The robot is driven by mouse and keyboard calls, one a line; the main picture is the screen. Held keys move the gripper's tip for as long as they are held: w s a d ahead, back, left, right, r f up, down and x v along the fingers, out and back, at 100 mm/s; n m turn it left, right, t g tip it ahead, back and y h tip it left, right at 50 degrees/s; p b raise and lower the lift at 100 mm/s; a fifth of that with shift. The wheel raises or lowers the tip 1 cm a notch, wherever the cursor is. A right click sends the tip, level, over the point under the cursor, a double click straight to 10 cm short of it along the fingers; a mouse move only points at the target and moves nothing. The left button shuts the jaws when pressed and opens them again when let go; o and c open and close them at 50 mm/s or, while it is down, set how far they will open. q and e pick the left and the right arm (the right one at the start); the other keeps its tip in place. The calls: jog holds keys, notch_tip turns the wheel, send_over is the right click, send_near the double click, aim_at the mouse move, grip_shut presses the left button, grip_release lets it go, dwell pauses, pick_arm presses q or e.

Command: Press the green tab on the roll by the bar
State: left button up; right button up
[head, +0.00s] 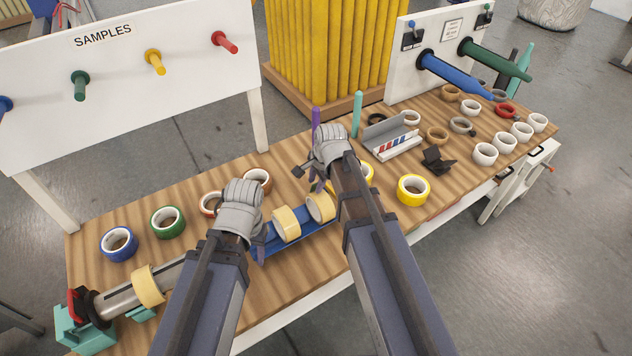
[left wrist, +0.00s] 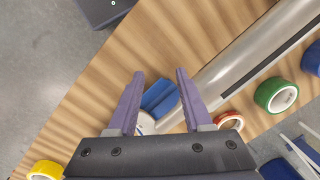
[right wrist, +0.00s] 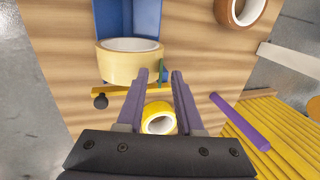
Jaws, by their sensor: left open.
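My left gripper (head: 262,240) is open and points down over the blue trough (head: 300,233), beside the silver bar (head: 185,272). In the left wrist view its purple fingers (left wrist: 160,73) are apart, with part of the trough showing between them. My right gripper (head: 317,184) is over the table beyond the trough's right end; its fingers (right wrist: 160,73) are apart with nothing visible held. Two cream rolls (head: 287,225) (head: 320,207) sit in the trough. A small dark green piece (right wrist: 162,72) shows beside the nearer cream roll (right wrist: 130,65) in the right wrist view. A cream roll (head: 148,287) is around the bar.
Blue (head: 107,254), green (head: 158,235) and yellow (head: 402,199) rolls lie on the wooden table. A white SAMPLES board (head: 110,95) stands behind. A divided tray (head: 395,148) and several small rolls are at right. Bare table lies in front of the trough.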

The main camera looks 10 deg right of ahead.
jog(key=shift+r, duration=0.1)
jog(key=p+v, duration=0.7)
jog(key=shift+r, duration=0.3)
jog(key=shift+s+d, duration=0.1)
dwell(1.1)
